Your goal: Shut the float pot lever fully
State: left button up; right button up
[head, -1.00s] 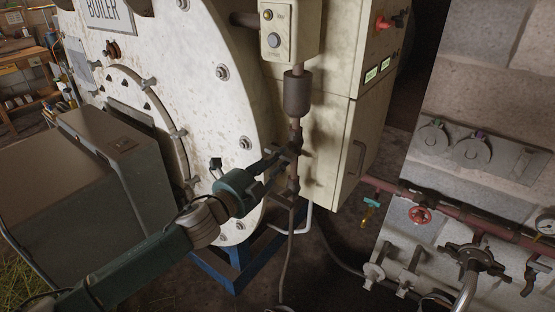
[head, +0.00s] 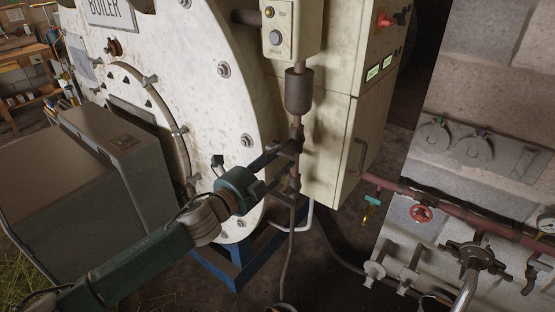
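The float pot (head: 298,92) is a brown cylinder on a vertical pipe below the control box, at the middle top of the head view. Below it the pipe (head: 297,128) runs down past my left gripper (head: 290,169). The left gripper's two dark fingers are spread, one above the other, with their tips at the pipe. I cannot tell whether they touch it. The float pot lever is not clearly distinguishable; it may be hidden by or blend with the dark fingers. My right gripper is not in view.
The white boiler front (head: 210,110) stands close behind the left arm, with a green-grey box (head: 100,190) at left. A cream cabinet (head: 335,140) stands just right of the pipe. Open floor shows between.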

pick_arm(q)
jog(key=v, duration=1.2)
